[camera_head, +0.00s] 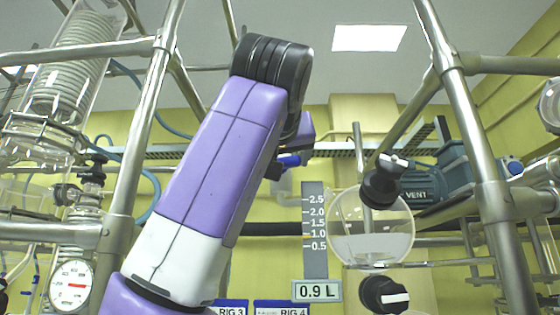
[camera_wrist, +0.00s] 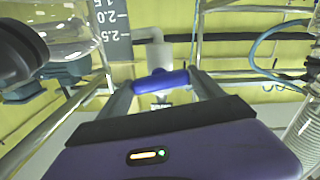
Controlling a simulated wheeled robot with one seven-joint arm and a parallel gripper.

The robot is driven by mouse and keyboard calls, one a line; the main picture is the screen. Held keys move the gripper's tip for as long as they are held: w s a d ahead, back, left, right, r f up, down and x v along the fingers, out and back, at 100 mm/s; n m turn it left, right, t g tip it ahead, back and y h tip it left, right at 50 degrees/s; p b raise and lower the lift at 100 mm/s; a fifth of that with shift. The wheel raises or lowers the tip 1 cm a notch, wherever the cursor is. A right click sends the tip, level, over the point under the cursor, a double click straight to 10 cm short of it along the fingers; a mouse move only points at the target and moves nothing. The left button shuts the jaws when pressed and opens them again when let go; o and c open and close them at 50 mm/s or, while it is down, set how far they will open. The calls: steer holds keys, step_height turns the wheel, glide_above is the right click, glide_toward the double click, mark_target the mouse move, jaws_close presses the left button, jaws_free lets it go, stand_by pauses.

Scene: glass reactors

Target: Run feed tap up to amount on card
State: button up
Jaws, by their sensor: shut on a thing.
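The feed tap's blue handle (camera_wrist: 160,82) lies crosswise between my gripper's fingers (camera_wrist: 163,88), which are shut on it. A pale grey tap body (camera_wrist: 157,52) shows behind it. In the head view the blue handle (camera_head: 289,161) shows just right of my purple arm, which hides most of my gripper. The round glass vessel (camera_head: 344,222) holds pale liquid (camera_head: 370,247). The liquid's surface looks roughly level with the 1.0 mark on the grey scale (camera_head: 314,268) to its left, seen at an angle. The card (camera_head: 317,291) reads 0.9 L.
A black knob (camera_head: 380,188) with a white bar sits above the vessel near a VENT label (camera_head: 416,195). Another black knob (camera_head: 385,295) sits below it, its white bar near level. Steel posts (camera_head: 480,150) stand on both sides. A round gauge (camera_head: 71,286) is at lower left.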

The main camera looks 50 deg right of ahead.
steer(key=shift+m, duration=1)
steer(key=o, duration=1.4)
steer(key=shift+c, duration=0.2)
steer(key=b+v, duration=0.3)
steer(key=v, duration=0.5)
